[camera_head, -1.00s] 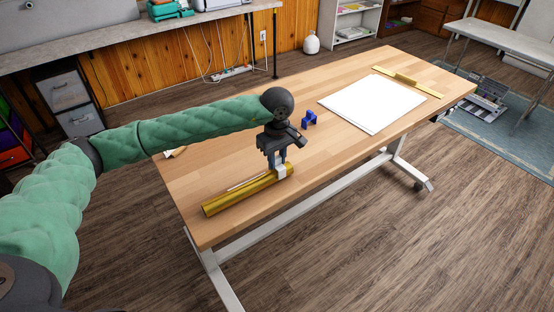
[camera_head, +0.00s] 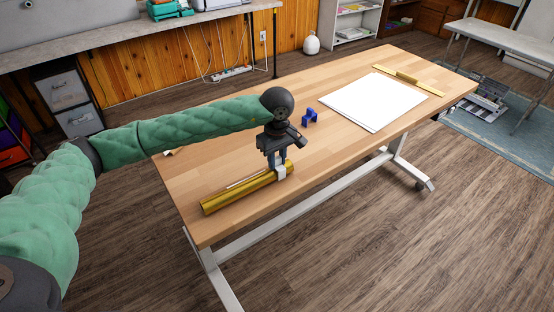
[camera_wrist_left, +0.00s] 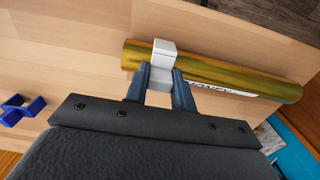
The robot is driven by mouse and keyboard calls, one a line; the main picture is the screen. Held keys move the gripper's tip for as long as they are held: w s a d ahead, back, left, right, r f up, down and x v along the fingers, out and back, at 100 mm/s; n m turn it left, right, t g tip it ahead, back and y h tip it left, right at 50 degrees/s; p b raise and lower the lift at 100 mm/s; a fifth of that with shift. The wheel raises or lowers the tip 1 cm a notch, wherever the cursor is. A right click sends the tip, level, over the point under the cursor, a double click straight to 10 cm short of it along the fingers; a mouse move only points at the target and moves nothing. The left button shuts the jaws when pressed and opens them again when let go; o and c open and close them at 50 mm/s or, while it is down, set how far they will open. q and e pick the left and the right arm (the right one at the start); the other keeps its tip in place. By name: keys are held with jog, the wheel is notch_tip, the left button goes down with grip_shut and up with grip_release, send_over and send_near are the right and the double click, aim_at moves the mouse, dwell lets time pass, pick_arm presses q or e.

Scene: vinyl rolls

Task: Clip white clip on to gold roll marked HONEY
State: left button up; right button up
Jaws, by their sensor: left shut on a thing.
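The gold roll (camera_head: 238,194) lies on the near left part of the wooden table. It also shows in the left wrist view (camera_wrist_left: 235,78), where a white label with partly hidden dark letters faces the gripper. My left gripper (camera_head: 279,164) is over the roll's right end in the head view, fingers pointing down. It is shut on the white clip (camera_wrist_left: 164,50), which sits across the roll near that end. The clip also shows in the head view (camera_head: 281,173). The fingers partly hide it, and I cannot tell how far it wraps around the roll. My right gripper is out of view.
A blue clip-like piece (camera_head: 310,116) stands on the table (camera_head: 213,163) behind the gripper. White sheets (camera_head: 372,101) lie farther right, with a flat gold strip (camera_head: 425,86) beyond them. The roll lies close to the table's front edge.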

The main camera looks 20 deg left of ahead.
pick_arm(q)
jog(key=o, duration=1)
jog(key=shift+o, duration=0.2)
jog(key=shift+r, duration=0.15)
jog(key=shift+r, duration=3.4)
